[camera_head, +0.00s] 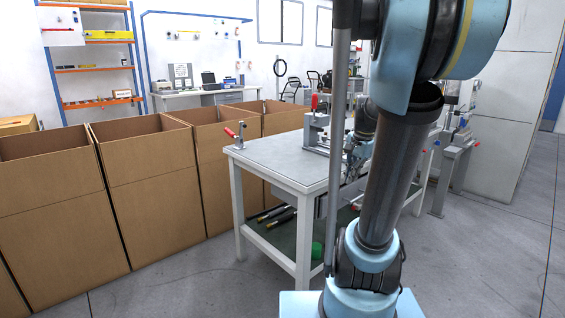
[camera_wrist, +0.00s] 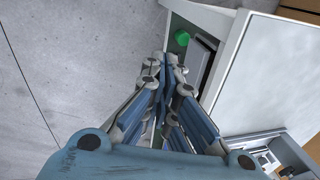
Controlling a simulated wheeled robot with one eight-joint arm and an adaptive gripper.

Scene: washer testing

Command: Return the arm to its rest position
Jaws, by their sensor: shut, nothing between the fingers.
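My arm, light blue and dark grey, stands large on the right of the head view. My gripper (camera_wrist: 171,60) shows in the wrist view with its jointed fingers drawn together and nothing between them. It points down beside the edge of the workbench (camera_wrist: 268,75), over the gap between bench and bare floor. In the head view my wrist and gripper are partly hidden behind my own arm, in front of the bench (camera_head: 270,155).
Several open cardboard boxes (camera_head: 150,200) line the left. A red-handled clamp (camera_head: 236,135) sits on the bench corner. Floor (camera_head: 480,260) at right is clear.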

